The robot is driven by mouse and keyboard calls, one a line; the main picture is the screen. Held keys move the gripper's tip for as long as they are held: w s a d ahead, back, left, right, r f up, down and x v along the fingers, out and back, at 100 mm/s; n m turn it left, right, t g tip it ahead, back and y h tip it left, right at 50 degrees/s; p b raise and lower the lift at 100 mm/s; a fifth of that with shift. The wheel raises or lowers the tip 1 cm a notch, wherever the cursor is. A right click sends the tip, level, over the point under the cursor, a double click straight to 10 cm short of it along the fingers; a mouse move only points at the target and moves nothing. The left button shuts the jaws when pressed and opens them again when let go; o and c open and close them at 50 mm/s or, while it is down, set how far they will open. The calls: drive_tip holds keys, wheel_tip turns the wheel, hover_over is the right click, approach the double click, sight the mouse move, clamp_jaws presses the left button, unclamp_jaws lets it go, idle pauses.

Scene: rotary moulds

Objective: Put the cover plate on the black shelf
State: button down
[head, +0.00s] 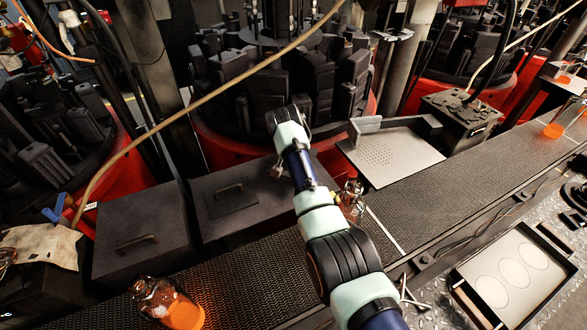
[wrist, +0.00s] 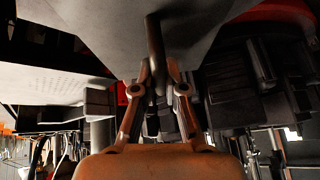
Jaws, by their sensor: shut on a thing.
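My gripper (wrist: 157,85) is shut on a dark upright handle (wrist: 155,45) in the wrist view. The handle stands on a grey, flat cover plate (wrist: 100,25) that fills the top of that view. In the head view my gripper (head: 278,171) is small and partly hidden by my arm, over the right part of a dark flat-topped surface. The held plate's edges are hard to tell apart from that surface there. I cannot tell whether the plate is lifted clear. Which surface is the black shelf is not clear.
A perforated light plate (head: 393,156) with an upright block lies right of my arm. A dark box with a handle (head: 136,243) is at the left. Black moulds (head: 300,80) rise behind.

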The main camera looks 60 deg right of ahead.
drive_tip(key=shift+f+b, duration=0.8)
drive_tip(key=shift+f, duration=2.15)
drive_tip(key=c, duration=1.7)
unclamp_jaws()
drive_tip(key=shift+f, duration=0.2)
drive_tip(key=o, duration=0.5)
drive_tip(key=shift+r, duration=0.1)
drive_tip(key=shift+r, duration=0.25)
drive_tip(key=p+v, duration=0.4)
drive_tip(key=v, duration=0.7)
drive_tip(key=shift+a+r, duration=0.2)
drive_tip(key=shift+a, duration=0.05)
